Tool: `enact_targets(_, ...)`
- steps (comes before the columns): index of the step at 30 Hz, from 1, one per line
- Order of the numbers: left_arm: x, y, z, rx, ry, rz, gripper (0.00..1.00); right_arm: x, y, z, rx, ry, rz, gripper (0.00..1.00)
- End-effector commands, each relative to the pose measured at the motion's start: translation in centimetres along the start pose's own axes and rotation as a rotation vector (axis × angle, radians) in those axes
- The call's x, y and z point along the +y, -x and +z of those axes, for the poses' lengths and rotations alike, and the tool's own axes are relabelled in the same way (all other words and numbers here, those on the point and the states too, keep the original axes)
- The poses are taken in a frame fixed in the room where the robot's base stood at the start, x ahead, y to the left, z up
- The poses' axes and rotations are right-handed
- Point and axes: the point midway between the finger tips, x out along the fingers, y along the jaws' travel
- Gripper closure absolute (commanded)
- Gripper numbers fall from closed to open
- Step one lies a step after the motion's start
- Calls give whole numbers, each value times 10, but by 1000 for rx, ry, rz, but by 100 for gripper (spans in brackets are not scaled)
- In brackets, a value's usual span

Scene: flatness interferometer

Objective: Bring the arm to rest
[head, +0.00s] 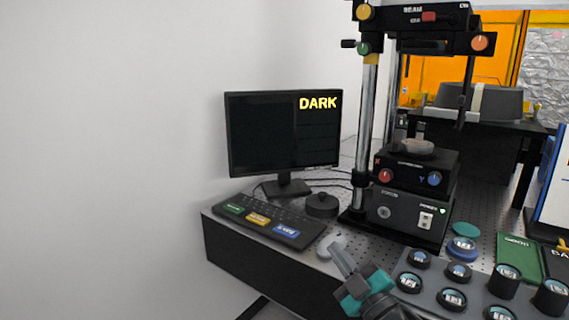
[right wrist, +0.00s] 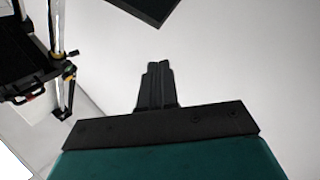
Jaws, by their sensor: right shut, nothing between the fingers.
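My right gripper (head: 341,258) shows at the bottom of the head view, in front of the table's front edge and near a small light-grey round object (head: 331,246). Its fingers are together and hold nothing. In the right wrist view the shut fingers (right wrist: 157,70) stand against a plain pale background, with nothing between them. My left gripper is in neither view. The interferometer (head: 412,185) stands on the table behind the right gripper, with a grey disc (head: 411,147) on its upper stage.
A monitor (head: 284,133) reading DARK and a keypad (head: 262,219) with coloured keys stand at the left. A grey tray (head: 428,281) with several round optics lies right of the gripper. The left side is bare wall.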

Motion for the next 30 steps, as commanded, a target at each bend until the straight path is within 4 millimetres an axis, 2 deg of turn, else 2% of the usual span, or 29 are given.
enact_targets(1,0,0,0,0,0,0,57,-18,26,15,-81,-77,-9,100)
enact_targets(3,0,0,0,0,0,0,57,-38,59,32,-190,-174,-17,100)
enact_targets(5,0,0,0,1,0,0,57,-55,90,45,-286,-256,-25,100)
enact_targets(9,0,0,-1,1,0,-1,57,-94,167,65,-512,-439,-47,100)
enact_targets(15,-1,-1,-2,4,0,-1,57,-136,268,71,-797,-649,-79,100)
enact_targets(18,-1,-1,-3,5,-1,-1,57,-148,302,67,-889,-714,-90,100)
enact_targets(22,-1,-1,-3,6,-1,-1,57,-155,323,64,-950,-756,-96,100)
enact_targets(30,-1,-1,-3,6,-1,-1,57,-156,327,64,-961,-762,-98,100)
